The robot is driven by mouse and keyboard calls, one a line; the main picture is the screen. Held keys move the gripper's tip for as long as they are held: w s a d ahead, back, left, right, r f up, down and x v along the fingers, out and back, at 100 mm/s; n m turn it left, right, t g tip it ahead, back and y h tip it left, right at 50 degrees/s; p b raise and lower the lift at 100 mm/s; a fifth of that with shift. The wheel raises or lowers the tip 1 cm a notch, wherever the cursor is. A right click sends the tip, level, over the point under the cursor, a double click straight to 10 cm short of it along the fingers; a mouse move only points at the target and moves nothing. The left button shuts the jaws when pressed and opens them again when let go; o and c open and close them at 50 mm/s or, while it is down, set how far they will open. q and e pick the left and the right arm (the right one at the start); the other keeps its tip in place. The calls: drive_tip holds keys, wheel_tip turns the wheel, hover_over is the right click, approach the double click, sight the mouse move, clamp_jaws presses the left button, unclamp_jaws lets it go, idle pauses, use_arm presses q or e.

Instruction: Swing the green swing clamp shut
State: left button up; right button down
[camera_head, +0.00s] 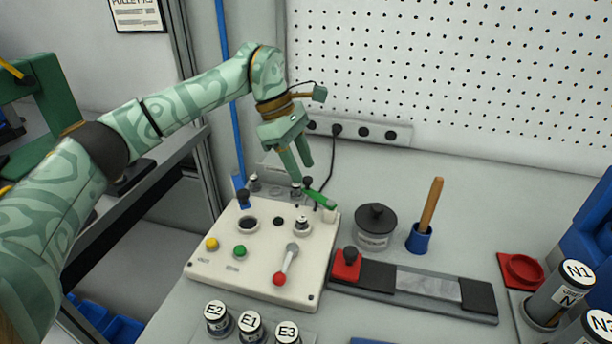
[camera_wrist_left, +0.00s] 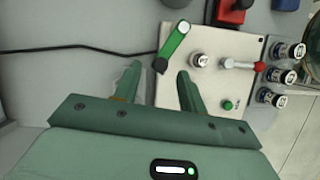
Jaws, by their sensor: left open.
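The green swing clamp (camera_head: 320,199) is a short green arm with a black knob at one end, at the back right corner of the white panel (camera_head: 212,262). In the left wrist view, the clamp (camera_wrist_left: 174,46) slants, its pale pivot end away from me and its black knob nearer. My left gripper (camera_head: 302,173) points down above the knob end, open and empty. In the left wrist view, the knob lies between the lines of the two fingertips (camera_wrist_left: 158,70). I cannot tell whether a finger touches it. My right gripper is not in view.
The panel also bears a red-tipped lever (camera_head: 279,279), a green button (camera_head: 240,251) and a yellow button (camera_head: 212,244). A dark-lidded jar (camera_head: 375,225) and a blue cup with a wooden handle (camera_head: 419,238) stand to the right. Labelled cylinders (camera_head: 250,325) stand in front.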

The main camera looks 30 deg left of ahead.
use_arm(q)
drive_tip(key=shift+x, duration=1)
clamp_jaws()
